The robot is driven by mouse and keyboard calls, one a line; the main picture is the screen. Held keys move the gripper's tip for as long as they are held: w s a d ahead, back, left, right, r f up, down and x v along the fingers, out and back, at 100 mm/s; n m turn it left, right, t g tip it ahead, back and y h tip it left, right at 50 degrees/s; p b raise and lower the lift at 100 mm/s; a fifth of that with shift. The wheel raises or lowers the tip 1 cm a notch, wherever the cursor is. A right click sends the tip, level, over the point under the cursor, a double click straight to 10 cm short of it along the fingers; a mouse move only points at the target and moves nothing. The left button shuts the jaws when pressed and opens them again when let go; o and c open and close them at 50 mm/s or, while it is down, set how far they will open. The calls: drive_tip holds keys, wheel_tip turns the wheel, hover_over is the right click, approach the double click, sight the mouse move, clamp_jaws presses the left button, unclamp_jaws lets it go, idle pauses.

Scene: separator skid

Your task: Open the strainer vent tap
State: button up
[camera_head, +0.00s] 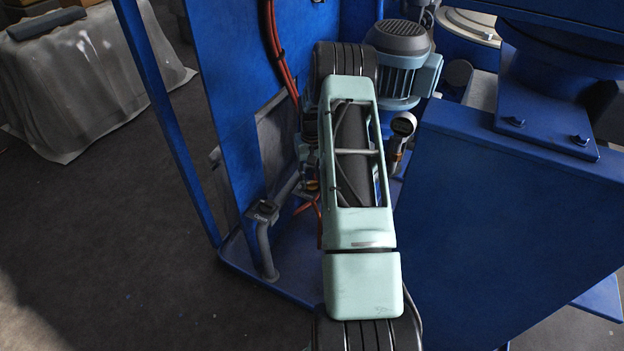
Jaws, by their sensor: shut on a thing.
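My mint-green arm runs up the middle of the head view and covers much of the skid's inside. My gripper is not visible; it is hidden behind the arm. I cannot make out the strainer vent tap for certain. Small fittings with a yellow-orange part (312,185) show at the arm's left edge, mostly covered.
A blue panel (215,70) with red cables (277,50) stands left of the arm. A grey-blue motor (400,65) and a round-headed gauge-like fitting (403,124) are behind and right. A large blue box (520,220) fills the right. Floor (120,240) at left is clear.

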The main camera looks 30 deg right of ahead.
sight(312, 182)
drive_tip(key=n, duration=0.4)
drive_tip(key=shift+n, duration=0.3)
drive_tip(key=n, duration=0.4)
drive_tip(key=shift+n+p, duration=0.35)
drive_tip(key=shift+n, duration=0.05)
drive_tip(key=o, duration=1.2)
drive_tip(key=shift+c, duration=0.2)
drive_tip(key=shift+r, duration=0.15)
wheel_tip(312, 182, up, 12)
